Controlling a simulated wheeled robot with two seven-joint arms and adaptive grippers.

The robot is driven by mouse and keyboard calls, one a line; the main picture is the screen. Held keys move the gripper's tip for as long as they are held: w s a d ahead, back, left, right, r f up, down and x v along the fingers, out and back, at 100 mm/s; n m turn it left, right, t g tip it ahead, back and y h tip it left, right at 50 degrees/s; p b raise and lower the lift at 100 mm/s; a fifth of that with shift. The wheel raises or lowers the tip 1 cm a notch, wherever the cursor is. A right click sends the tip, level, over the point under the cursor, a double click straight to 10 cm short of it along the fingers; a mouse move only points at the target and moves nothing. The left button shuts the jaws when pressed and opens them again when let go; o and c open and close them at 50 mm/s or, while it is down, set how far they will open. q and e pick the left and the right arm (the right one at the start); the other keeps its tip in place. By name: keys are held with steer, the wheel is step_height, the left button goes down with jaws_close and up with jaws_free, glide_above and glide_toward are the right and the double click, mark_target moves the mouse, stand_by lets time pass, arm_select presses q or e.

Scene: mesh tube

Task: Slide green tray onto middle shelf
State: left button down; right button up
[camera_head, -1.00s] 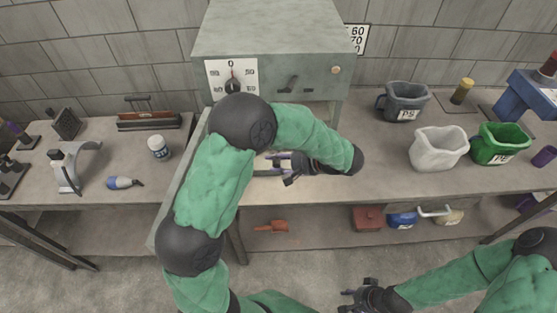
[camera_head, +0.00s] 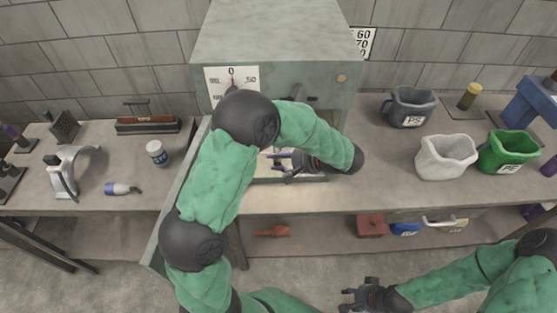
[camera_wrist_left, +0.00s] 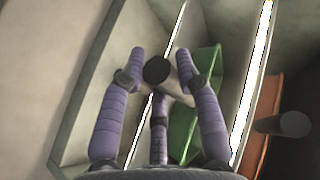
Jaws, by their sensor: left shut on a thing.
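In the left wrist view, the purple fingers of my left gripper (camera_wrist_left: 160,85) are closed around a short cylindrical handle with a dark end (camera_wrist_left: 157,70). Behind it is the green tray (camera_wrist_left: 208,95), partly hidden by the fingers. The tray lies between pale shelf panels inside the grey-green cabinet (camera_head: 275,45); I cannot tell which shelf level. In the head view, my left gripper (camera_head: 274,164) is at the cabinet's front opening, and my arm hides much of it. My right gripper (camera_head: 346,300) is low in front of the bench, apparently open and empty.
A brown-orange tray (camera_wrist_left: 266,112) with a dark knob (camera_wrist_left: 284,124) is beside the green tray. A grey jug (camera_head: 408,105), white container (camera_head: 445,157) and green container (camera_head: 510,151) stand right. The lower shelf holds a red box (camera_head: 371,224).

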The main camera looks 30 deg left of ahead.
arm_select(q)
steer(key=shift+w+a, duration=0.1)
steer(key=shift+w, duration=0.05)
steer(key=shift+c, duration=0.8)
jaws_free()
steer(key=shift+r, duration=0.15)
steer(key=shift+r+p, duration=0.55)
steer(key=shift+r, duration=0.8)
steer(key=s+d+b, duration=0.1)
steer(key=s+d, duration=0.4)
steer(key=s, duration=0.3)
steer(key=shift+s+d, duration=0.15)
steer(key=shift+s, duration=0.2)
stand_by(0.4)
